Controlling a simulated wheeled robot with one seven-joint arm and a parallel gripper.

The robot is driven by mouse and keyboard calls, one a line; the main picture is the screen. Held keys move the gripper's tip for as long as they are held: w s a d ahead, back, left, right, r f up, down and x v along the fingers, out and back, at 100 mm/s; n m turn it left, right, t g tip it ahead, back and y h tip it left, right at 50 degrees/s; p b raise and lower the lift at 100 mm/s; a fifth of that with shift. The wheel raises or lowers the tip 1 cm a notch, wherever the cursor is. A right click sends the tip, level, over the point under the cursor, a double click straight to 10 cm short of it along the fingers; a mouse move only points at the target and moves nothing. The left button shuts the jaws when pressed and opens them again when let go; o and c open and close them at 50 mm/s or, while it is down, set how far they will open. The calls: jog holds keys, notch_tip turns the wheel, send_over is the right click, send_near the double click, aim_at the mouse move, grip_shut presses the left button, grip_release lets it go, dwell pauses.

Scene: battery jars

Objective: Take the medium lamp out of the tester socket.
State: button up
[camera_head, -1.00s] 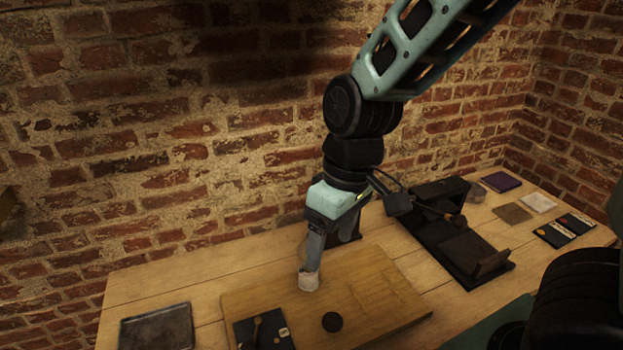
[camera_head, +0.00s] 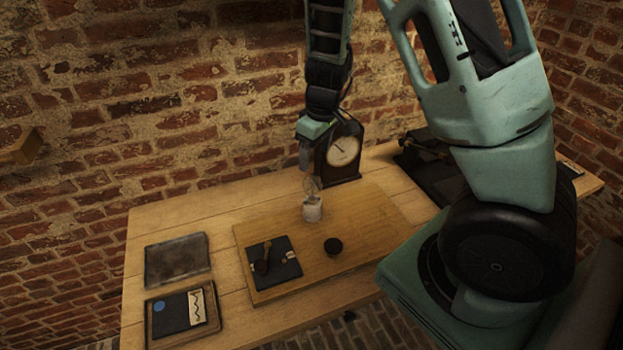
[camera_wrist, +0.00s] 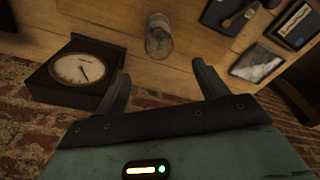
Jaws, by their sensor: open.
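The tester socket (camera_head: 312,210) is a pale, short cup on the wooden board (camera_head: 375,212). A clear glass lamp (camera_head: 310,187) stands upright in it. In the wrist view the lamp (camera_wrist: 159,45) shows from above, with the pale socket rim behind it. My gripper (camera_head: 304,163) is above the lamp, pointing down. In the wrist view my gripper (camera_wrist: 160,72) has its two fingers wide apart with nothing between them, and the lamp lies just beyond the tips, apart from them. I cannot judge the lamp's size.
A dark wooden meter with a white dial (camera_head: 344,151) stands close behind the socket. A dark tray (camera_head: 177,260) and a framed card (camera_head: 183,312) lie left. Bare table lies between.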

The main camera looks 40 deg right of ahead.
aim_at(311, 181)
jog(key=f, duration=0.6)
jog(key=w+f+b, duration=0.1)
jog(key=f, duration=0.3)
jog(key=shift+w+a, duration=0.1)
jog(key=shift+a, duration=0.05)
jog(key=shift+c, duration=0.2)
jog(key=c, duration=1.1)
jog(key=shift+f+b, duration=0.1)
jog(key=shift+b, duration=0.35)
jog(key=shift+n+y+b, duration=0.3)
jog(key=shift+n+b, duration=1.7)
jog(key=shift+n, duration=1.2)
jog(key=shift+g, duration=0.3)
